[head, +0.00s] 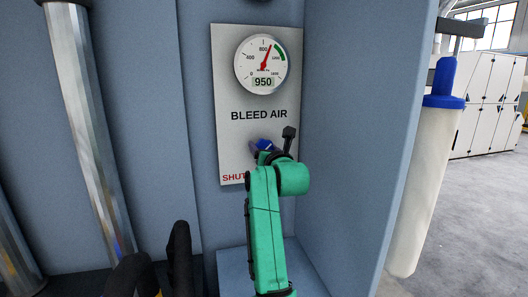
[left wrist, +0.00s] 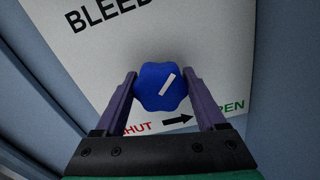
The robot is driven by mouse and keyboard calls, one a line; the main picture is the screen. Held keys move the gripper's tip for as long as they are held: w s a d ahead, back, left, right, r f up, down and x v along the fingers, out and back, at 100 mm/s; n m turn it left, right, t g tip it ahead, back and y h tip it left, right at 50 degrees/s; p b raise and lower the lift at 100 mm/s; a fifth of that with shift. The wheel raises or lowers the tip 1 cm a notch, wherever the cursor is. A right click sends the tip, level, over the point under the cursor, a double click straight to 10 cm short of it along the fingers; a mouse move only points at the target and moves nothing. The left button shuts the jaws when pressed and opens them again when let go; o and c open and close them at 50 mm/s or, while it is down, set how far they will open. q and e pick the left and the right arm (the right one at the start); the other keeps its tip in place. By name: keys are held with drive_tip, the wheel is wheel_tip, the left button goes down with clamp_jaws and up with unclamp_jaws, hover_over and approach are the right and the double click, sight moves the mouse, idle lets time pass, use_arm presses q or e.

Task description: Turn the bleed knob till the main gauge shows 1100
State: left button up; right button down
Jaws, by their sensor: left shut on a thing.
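The main gauge (head: 262,62) is a round white dial with a red needle and a green band. Its number window reads 950, and the needle points up and slightly right. Below it, on the white BLEED AIR panel (head: 230,100), is the blue bleed knob (head: 267,145), mostly hidden by my green left arm. In the left wrist view the lobed knob (left wrist: 153,92) shows a white mark slanting to the upper right. My left gripper (left wrist: 161,76) is shut on it, one purple finger on each side. My right gripper is not in view.
The panel prints SHUT at left and OPEN at right, with an arrow (left wrist: 177,121) pointing toward OPEN. A blue-grey side wall (head: 360,120) stands close on the right. A metal pipe (head: 85,120) runs down at left. Open floor (head: 480,220) lies beyond the wall.

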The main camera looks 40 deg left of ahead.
use_arm(q)
drive_tip(key=n+b, duration=0.8)
drive_tip(key=b, duration=0.2)
drive_tip(key=shift+f, duration=0.2)
drive_tip(key=n+b, duration=0.4)
drive_tip(key=n, duration=0.1)
drive_tip(key=shift+s+r, duration=0.1)
drive_tip(key=shift+n+b, duration=0.55)
drive_tip(key=shift+n, duration=0.65)
drive_tip(key=shift+r+n+b, duration=0.2)
drive_tip(key=shift+n+b, duration=0.2)
drive_tip(key=shift+n, duration=0.7)
drive_tip(key=shift+r, duration=0.1)
